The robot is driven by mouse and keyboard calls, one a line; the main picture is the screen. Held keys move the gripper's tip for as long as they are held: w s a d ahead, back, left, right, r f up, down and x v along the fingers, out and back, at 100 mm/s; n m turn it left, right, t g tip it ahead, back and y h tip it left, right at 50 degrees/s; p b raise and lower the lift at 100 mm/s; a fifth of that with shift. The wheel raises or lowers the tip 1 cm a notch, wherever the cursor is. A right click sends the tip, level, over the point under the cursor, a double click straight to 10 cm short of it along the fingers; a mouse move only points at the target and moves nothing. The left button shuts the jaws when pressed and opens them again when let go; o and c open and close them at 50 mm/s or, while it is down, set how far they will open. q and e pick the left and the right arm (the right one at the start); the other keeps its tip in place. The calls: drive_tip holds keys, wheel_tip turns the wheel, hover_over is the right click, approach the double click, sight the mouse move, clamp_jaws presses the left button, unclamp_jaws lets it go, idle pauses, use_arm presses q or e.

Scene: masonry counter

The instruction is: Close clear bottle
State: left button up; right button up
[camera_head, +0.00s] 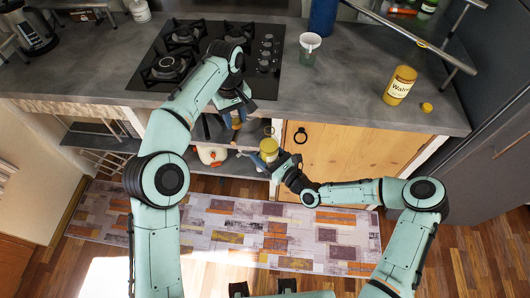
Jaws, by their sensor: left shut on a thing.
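A small clear bottle with yellowish contents (269,151) is in front of the counter's edge, off the counter top. My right gripper (279,163) is at its lower side and appears shut on it, holding it in the air. My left gripper (237,119) is just left of and above the bottle, pointing down. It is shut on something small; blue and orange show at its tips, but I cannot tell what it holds. A gold-coloured spot shows at the bottle's top; whether that is a cap or the open mouth is too small to tell.
Below are a wooden door (350,152) and open shelves. A patterned rug (235,232) lies on the floor.

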use_arm(q)
drive_tip(key=s+d+r+n, duration=0.2)
drive_tip(key=s+d+r, duration=0.2)
drive_tip(key=d+r, duration=0.5)
drive_tip(key=shift+s+r+n, duration=0.35)
drive_tip(key=shift+r+n, duration=0.05)
drive_tip(key=shift+r, duration=0.3)
drive_tip(key=shift+f, duration=0.1)
drive_tip(key=shift+d+f, duration=0.1)
drive_tip(key=shift+f, duration=1.8)
drive_tip(key=shift+f, duration=0.9)
drive_tip(key=shift+f, duration=0.55)
